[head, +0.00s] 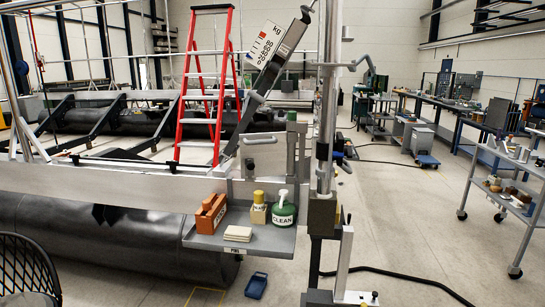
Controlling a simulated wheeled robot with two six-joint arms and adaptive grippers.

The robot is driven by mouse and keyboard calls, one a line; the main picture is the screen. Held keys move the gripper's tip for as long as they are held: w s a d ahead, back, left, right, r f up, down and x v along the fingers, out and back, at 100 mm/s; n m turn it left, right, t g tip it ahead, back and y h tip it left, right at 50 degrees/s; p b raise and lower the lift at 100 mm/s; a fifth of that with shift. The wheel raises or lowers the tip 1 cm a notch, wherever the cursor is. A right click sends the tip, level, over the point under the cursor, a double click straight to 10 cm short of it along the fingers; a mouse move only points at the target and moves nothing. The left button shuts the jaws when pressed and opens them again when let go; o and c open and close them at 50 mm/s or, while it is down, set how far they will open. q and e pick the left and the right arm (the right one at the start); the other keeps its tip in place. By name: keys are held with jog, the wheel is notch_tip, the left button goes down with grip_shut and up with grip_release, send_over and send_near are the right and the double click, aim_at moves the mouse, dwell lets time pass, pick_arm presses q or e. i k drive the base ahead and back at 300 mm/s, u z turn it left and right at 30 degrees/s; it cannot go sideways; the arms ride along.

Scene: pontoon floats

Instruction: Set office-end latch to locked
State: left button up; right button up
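A grey bracket with a bar-like handle (261,140) stands on the end of the pale pontoon beam, left of a tall metal post (325,150). It may be the latch; I see no readable office-end label, and its locked or unlocked state cannot be told. Another curved handle (358,62) sticks out to the right near the top of the post. A slanted grey arm with a white printed plate (268,42) rises behind the bracket. Neither of my grippers shows in the head view.
A small shelf (205,241) holds an orange box, a yellow-capped bottle and a green CLEAN bottle. A red ladder (209,90) stands behind the beam. A trolley (510,190) stands right; floor between is open.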

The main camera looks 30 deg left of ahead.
aim_at(250, 165)
jog(key=k, duration=0.35)
jog(key=u, duration=1.05)
jog(key=i, duration=0.75)
jog(key=z, duration=0.2)
